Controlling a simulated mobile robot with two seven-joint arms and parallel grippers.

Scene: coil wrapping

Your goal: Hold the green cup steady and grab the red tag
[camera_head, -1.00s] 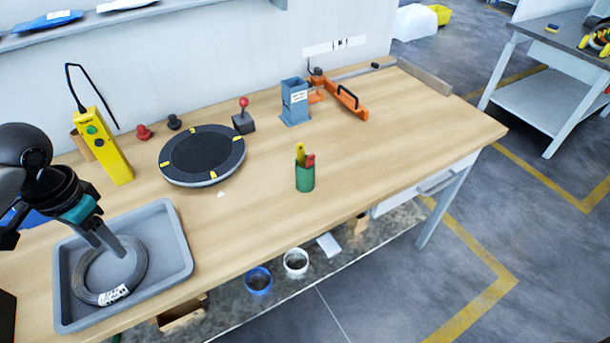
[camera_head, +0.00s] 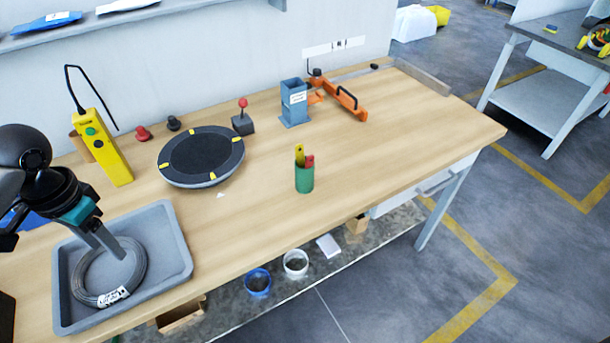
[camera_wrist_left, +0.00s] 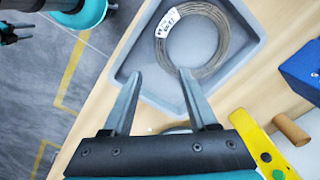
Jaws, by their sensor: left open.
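The green cup (camera_head: 304,180) stands upright near the middle of the bench, close to its front side. A yellow piece (camera_head: 299,154) and a red piece (camera_head: 309,161), likely the red tag, stick out of its top. My left gripper (camera_head: 108,248) is far to the left of the cup, over the grey tray (camera_head: 178,235). Its fingers look apart and empty in the left wrist view (camera_wrist_left: 160,73). A wire coil (camera_head: 82,282) with a white label lies in the tray by the fingers.
A black round turntable (camera_head: 203,153) lies between tray and cup. Behind stand a yellow control box (camera_head: 103,148), a red-knobbed lever (camera_head: 243,118), a blue holder (camera_head: 295,101) and an orange tool (camera_head: 345,100). The bench right of the cup is clear.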

